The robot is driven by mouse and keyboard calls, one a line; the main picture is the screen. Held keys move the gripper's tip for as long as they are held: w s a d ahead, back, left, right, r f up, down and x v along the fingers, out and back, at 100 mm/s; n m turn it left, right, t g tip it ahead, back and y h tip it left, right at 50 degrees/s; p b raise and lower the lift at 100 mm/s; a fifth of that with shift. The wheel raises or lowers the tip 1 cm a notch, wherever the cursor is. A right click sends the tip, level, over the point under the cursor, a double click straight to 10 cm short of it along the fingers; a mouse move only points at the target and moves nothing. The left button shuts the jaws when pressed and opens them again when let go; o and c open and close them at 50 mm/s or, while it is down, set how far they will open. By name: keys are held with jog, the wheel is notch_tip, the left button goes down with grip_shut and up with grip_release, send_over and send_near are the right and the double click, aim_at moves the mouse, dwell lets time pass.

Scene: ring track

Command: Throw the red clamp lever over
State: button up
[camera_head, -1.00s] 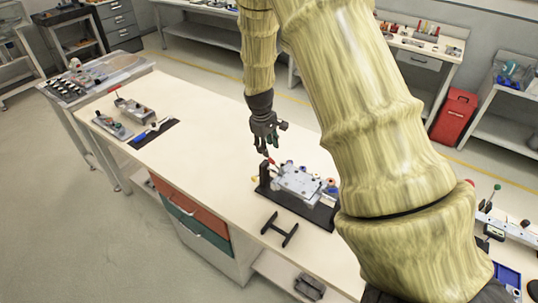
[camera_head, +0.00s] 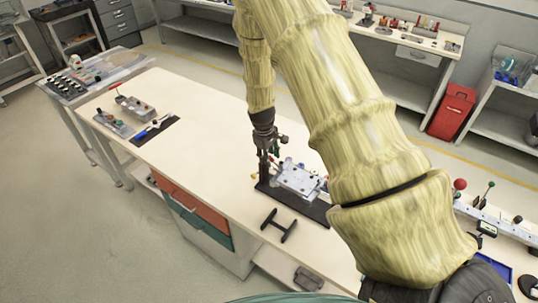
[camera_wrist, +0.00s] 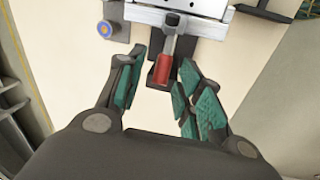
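The red clamp lever (camera_wrist: 162,70) shows in the wrist view as a red grip on a grey metal shaft. It stands between the two green-padded fingers of my gripper (camera_wrist: 160,92), with a gap on each side. The gripper is open. The clamp belongs to a fixture with a metal plate (camera_wrist: 178,18) on a dark base. The dark base (camera_head: 316,213) lies on the pale bench.
A black H-shaped piece (camera_head: 279,226) lies on the bench in front of the fixture. Another fixture (camera_head: 136,108) and a blue-handled tool (camera_head: 150,131) lie at the far left. The bench top (camera_head: 205,115) between is clear.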

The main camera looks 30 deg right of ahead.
grip_shut()
jog(key=shift+s+t+b, duration=0.1)
jog(key=shift+t+b, duration=0.2)
jog(key=shift+s+d+r+t+y+b, duration=0.2)
jog(key=shift+s+t+y+b, duration=0.1)
jog(key=shift+t+b, duration=0.3)
jog(key=shift+s+d+r+t+y+b, duration=0.1)
jog(key=shift+s+r+t+y+b, duration=0.15)
jog(key=shift+t+b, duration=0.35)
jog(key=shift+s+d+r+t+y+b, duration=0.1)
jog(key=shift+s+r+t+y+b, duration=0.15)
jog(key=shift+t+b, duration=0.3)
grip_release()
